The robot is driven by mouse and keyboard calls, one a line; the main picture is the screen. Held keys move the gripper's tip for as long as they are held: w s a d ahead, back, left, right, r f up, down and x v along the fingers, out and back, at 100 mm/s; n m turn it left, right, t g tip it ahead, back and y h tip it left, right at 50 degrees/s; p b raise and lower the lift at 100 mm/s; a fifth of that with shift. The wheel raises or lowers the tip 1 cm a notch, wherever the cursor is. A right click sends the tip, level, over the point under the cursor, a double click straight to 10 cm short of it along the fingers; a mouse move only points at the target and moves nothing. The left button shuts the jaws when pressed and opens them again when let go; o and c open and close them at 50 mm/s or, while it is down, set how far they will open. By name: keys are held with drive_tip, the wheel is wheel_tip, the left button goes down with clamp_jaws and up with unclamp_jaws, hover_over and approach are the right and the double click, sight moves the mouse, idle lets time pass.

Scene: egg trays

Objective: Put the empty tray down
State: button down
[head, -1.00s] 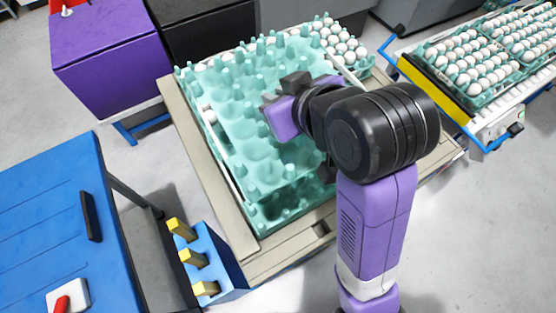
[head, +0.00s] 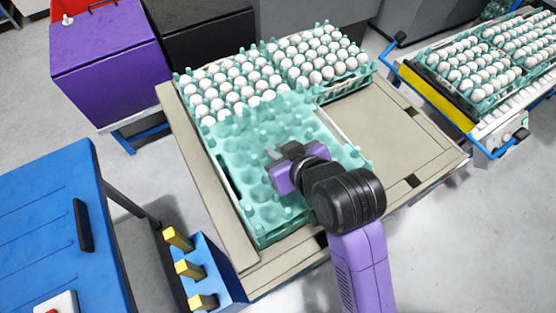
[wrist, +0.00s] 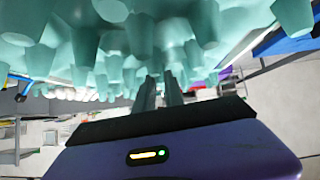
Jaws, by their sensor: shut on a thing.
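The empty tray (head: 248,145) is a teal, knobbed sheet without eggs. In the head view it lies roughly level over the front left part of the wooden pallet (head: 390,110). My gripper (head: 283,153) is shut on the tray near its middle right. In the wrist view the two fingers (wrist: 162,92) close together on the tray's underside-like cups (wrist: 145,35). More teal tray (head: 275,235) shows below the front edge. I cannot tell whether the held tray touches what is under it.
Two trays full of white eggs (head: 230,85) (head: 320,58) stand behind it on the pallet. The pallet's right side is bare. A conveyor with egg trays (head: 480,75) is at the right. A purple box (head: 105,60), blue table (head: 45,220) and blue holder (head: 210,265) stand at the left.

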drive_tip(key=shift+f, duration=2.15)
drive_tip(key=c, duration=1.4)
unclamp_jaws()
drive_tip(key=v, duration=1.2)
drive_tip(key=shift+f, duration=0.1)
